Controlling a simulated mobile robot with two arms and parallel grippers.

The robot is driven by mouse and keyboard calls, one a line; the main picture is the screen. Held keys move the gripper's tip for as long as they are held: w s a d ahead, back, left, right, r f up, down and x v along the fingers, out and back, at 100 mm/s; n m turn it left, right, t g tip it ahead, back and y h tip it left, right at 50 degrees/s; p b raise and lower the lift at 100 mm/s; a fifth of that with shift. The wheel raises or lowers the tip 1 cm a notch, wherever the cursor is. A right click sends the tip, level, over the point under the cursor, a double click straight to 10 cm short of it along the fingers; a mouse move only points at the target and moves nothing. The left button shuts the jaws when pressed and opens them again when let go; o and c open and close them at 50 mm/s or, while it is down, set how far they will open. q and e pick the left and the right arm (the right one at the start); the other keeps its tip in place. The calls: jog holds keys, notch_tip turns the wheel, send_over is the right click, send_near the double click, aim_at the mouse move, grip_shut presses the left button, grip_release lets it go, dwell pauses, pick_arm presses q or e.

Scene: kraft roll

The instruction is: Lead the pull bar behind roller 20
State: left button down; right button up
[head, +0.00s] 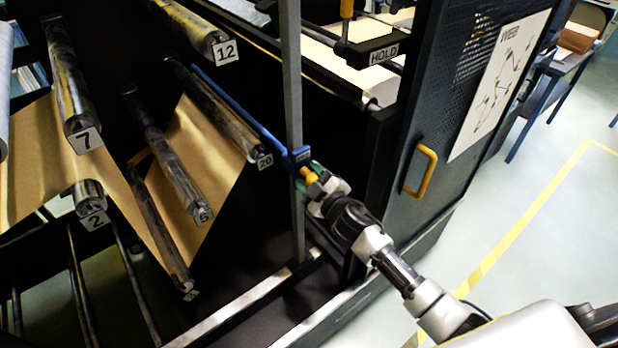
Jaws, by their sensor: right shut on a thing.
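The blue pull bar (246,115) runs lengthwise close along the right side of roller 20 (222,112). Its near end has a blue block (299,156) and a yellow grip, beside the grey upright post. My right gripper (309,176) is shut on the yellow grip of the pull bar. The brown kraft web (205,145) rises from the low roller up to roller 20. The far end of the bar is hard to make out in the dark. I cannot tell whether the web touches the bar. My left gripper is out of view.
Rollers 7 (70,85), 2 (90,200), 5 (170,165) and 12 (195,27) stick out nearby. The grey upright post (292,80) stands right by the bar's end. A HOLD plate (375,50) and a dark cabinet door with a yellow handle (420,170) are at right.

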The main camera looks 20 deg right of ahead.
jog(key=shift+w+d+r, duration=0.1)
jog(key=shift+d+r, duration=0.05)
jog(key=shift+r, duration=0.4)
jog(key=shift+s+a+r+p, duration=0.2)
jog(key=shift+a+r+p, duration=0.3)
jog(key=shift+p, duration=0.25)
jog(key=shift+s+a+r+p, duration=0.25)
jog(key=shift+a+r+p, duration=0.35)
jog(key=shift+r, duration=0.1)
jog(key=shift+s+a+r+p, duration=0.2)
jog(key=shift+a+r+p, duration=0.35)
jog(key=shift+a+r, duration=0.1)
jog(key=shift+a, duration=0.1)
